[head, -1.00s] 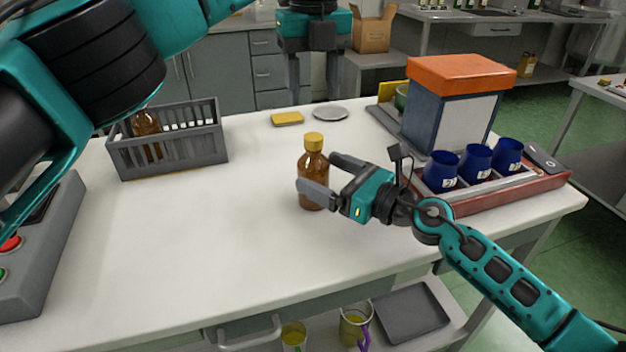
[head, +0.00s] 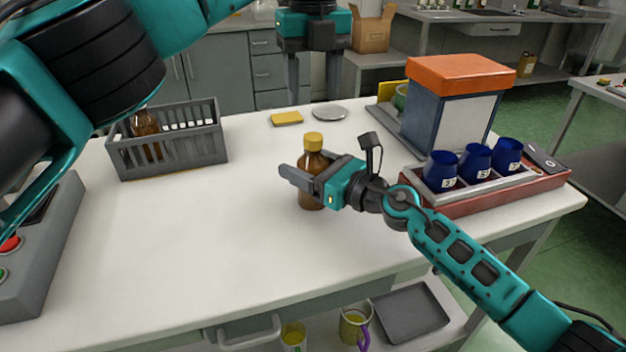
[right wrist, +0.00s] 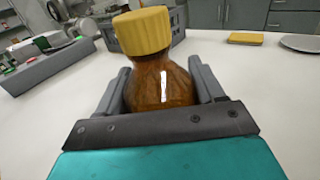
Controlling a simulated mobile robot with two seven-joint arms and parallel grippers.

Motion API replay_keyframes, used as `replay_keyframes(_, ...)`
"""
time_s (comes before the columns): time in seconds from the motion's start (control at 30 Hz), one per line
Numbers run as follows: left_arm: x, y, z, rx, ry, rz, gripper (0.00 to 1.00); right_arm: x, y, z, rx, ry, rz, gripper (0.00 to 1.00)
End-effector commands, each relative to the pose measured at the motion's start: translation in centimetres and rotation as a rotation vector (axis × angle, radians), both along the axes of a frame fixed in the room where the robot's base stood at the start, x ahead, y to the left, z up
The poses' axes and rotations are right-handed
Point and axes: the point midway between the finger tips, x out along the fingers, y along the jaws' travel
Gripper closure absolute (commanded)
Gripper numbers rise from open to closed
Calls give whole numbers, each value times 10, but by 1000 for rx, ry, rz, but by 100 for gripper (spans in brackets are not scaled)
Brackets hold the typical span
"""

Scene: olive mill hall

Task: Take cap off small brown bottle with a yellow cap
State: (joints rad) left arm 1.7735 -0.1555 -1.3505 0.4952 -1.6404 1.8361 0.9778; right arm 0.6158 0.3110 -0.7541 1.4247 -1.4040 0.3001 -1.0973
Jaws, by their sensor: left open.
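The small brown bottle (head: 312,185) with a yellow cap (head: 313,141) stands upright on the white table. It fills the middle of the right wrist view (right wrist: 163,85), with its cap (right wrist: 143,30) on top. My right gripper (head: 303,170) reaches around the bottle's body below the cap, one finger on each side. The fingers look spread as before; whether they touch the glass is hard to tell. My left gripper (head: 314,78) is open and empty, pointing down beyond the bottle at the table's far side.
A grey crate (head: 185,155) holding a brown bottle (head: 146,125) stands at left. A yellow sponge-like block (head: 287,118) and a grey plate (head: 330,113) lie behind. Right are a red tray (head: 515,190) with blue cups (head: 475,162) and an orange-topped box (head: 455,105).

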Motion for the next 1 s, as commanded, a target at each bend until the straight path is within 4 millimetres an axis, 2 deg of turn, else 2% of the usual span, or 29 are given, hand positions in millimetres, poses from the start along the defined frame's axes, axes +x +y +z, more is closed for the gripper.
replay_keyframes(0.07,0,0,0,0,0,0,44,0,0,0,0,0,-1,42)
replay_keyframes(0.67,0,0,0,0,0,-11,44,0,0,0,-1,1,-1,100)
replay_keyframes(0.83,0,0,0,1,-1,-143,44,0,0,0,-1,1,-1,100)
replay_keyframes(1.0,0,-1,0,3,-1,-434,44,0,-1,0,-1,1,-1,100)
